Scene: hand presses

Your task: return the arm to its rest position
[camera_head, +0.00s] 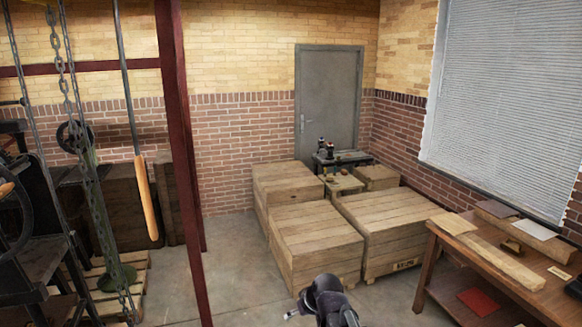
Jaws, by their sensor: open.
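My arm shows at the bottom centre as a dark, rounded joint (328,296), cut by the lower edge of the picture. At its left side my gripper (291,314) shows only as a small pale tip pointing left. It is open, with nothing seen in it. It is in front of the near wooden crate and looks apart from it. The rest of my arm is out of view.
Several wooden crates (314,240) stand mid-room before a grey door (330,100). A workbench (505,283) is at right. At left are a dark red post (180,150), a hanging chain (66,75) and dark machinery (35,245). Bare floor (240,265) lies left of the crates.

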